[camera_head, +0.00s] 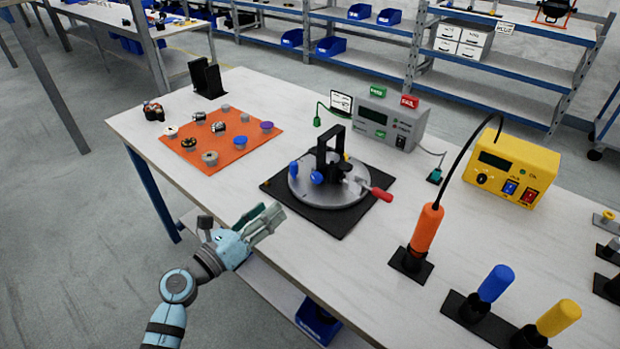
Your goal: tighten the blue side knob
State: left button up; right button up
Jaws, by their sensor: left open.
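A round grey fixture plate (326,199) sits on a black square mat (345,228) on the white table. A black upright frame (333,143) stands on the plate. A round blue knob (316,178) is at the front of the plate, and a taller blue knob (294,171) is at its left edge. I cannot tell which is the side knob or how tight either is. A red handle (381,194) sticks out to the right. My left gripper (275,215) is open and empty, in front of and left of the plate, apart from both knobs. My right gripper is out of view.
An orange mat (244,147) with several small parts lies to the left. Behind the fixture stands a grey tester (387,122). An orange tool (426,228) stands upright at the right, near a yellow power unit (513,168). Blue and yellow handles stand at front right.

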aim_at(314, 179)
pick_arm(q)
jog(key=shift+m+g, duration=0.3)
jog(key=shift+m, duration=0.1)
jog(key=b+x, duration=0.1)
jog(key=x, duration=0.3)
jog(key=b+x, duration=0.1)
jog(key=x, duration=0.4)
jog(key=b+x, duration=0.1)
jog(key=x, duration=0.3)
jog(key=shift+d+f+b, duration=0.4)
jog(key=shift+d, duration=0.1)
jog(key=shift+w+d+r, duration=0.1)
jog(key=shift+w+d, duration=0.25)
jog(key=shift+w, duration=0.1)
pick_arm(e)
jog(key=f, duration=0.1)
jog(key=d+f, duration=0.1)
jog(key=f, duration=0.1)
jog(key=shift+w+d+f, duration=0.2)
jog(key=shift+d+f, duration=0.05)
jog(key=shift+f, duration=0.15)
pick_arm(q)
jog(key=shift+c, duration=0.2)
